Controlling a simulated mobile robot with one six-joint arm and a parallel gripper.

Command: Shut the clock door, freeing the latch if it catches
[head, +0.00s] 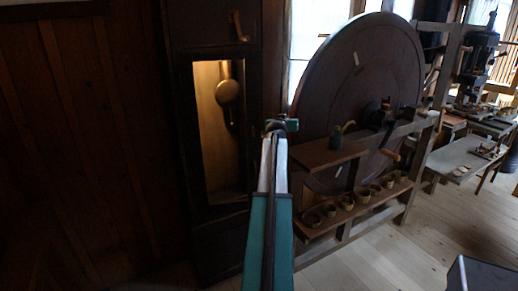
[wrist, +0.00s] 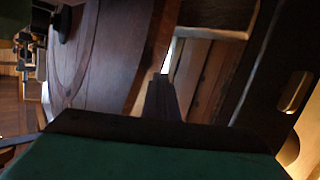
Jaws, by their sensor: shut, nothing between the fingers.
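The clock (head: 222,222) is a tall dark wooden case left of centre in the head view. Its lit tall opening shows a round pendulum bob (head: 228,92). I cannot tell how far the door stands from the case. A curved brass-coloured piece (head: 238,26), perhaps the latch or a handle, is on the upper front. My gripper (head: 282,125) is shut and empty, in front of the clock's right side and apparently apart from it. In the wrist view my gripper (wrist: 163,97) points at a gap between dark wood; a dark panel with a slot (wrist: 270,65) is at right.
A large wooden wheel (head: 360,75) stands right of the clock; it also fills the wrist view's left (wrist: 110,60). A low shelf (head: 345,222) with several small pots and a small upper ledge (head: 322,155) stand before it. Bare floor (head: 440,225) lies at right.

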